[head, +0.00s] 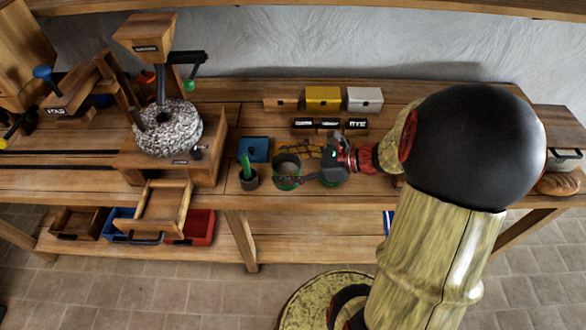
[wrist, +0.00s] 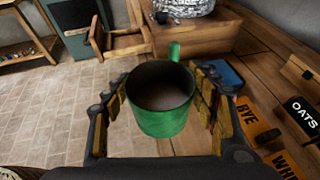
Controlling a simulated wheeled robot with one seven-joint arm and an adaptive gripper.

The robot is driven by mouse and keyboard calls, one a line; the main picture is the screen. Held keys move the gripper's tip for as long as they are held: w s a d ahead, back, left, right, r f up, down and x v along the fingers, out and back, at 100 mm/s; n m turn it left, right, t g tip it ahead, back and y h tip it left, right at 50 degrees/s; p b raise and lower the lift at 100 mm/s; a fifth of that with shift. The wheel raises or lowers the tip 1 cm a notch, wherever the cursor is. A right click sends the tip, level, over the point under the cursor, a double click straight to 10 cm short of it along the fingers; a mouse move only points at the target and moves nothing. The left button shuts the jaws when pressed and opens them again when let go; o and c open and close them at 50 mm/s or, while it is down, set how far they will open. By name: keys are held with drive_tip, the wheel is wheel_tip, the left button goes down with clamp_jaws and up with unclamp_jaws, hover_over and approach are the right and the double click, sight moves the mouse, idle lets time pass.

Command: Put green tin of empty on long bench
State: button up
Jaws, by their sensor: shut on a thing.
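The green tin (head: 287,183) is at the front part of the long bench (head: 350,197) in the head view, its open top facing up. In the wrist view the tin (wrist: 163,122) stands between the two fingers of my gripper (wrist: 163,110), which is shut on it. Its inside looks dull brown with nothing standing out in it. My gripper (head: 308,180) reaches it from the right in the head view. I cannot tell whether the tin's base touches the bench; the bench's front edge passes behind it in the wrist view.
A blue box (head: 255,149) lies behind. Yellow (head: 323,97) and white (head: 364,98) boxes stand at the back. The mill (head: 170,130) and its open drawer (head: 163,206) are left.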

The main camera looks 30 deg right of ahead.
sight(288, 159)
drive_tip(key=shift+w+d+f+b, duration=0.9)
drive_tip(key=shift+w+f, duration=0.25)
drive_tip(key=shift+f, duration=0.6)
drive_tip(key=shift+w+d+f+b, duration=0.75)
drive_tip(key=shift+w+f+b, duration=0.3)
drive_tip(key=shift+f, duration=0.7)
drive_tip(key=shift+w+d+f+b, duration=0.85)
drive_tip(key=shift+w+f, duration=0.4)
drive_tip(key=shift+f, duration=0.5)
drive_tip(key=shift+f, duration=0.15)
drive_tip(key=o, duration=1.3)
drive_tip(key=shift+o, duration=0.2)
